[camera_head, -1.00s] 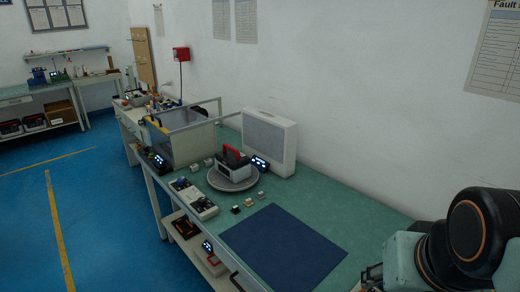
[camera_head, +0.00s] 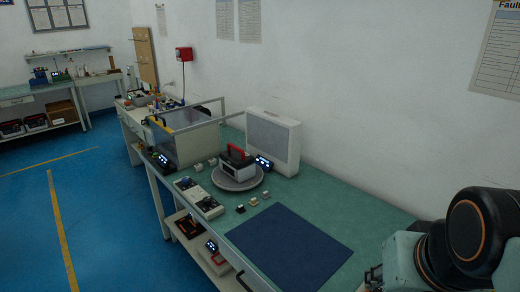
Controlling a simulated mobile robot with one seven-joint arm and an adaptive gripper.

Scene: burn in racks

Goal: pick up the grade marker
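I cannot pick out for certain which thing is the grade marker. Several small blocks lie in a row on the green bench: a dark-topped block (camera_head: 240,208), a brownish block (camera_head: 253,201) and a pale block (camera_head: 265,195). They sit between the dark blue mat and the round grey turntable, and one of them may be the marker. My arm fills the lower right corner. Part of my gripper (camera_head: 373,276) shows at the bottom edge, right of the mat and well away from the blocks. Its fingers are too hidden and small to read.
The dark blue mat (camera_head: 288,246) lies flat and empty. The turntable (camera_head: 237,183) bears a red-handled device (camera_head: 235,162). A control box (camera_head: 199,198), a clear-sided enclosure (camera_head: 190,143) and a white panel unit (camera_head: 272,142) stand around it. Blue floor is open at left.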

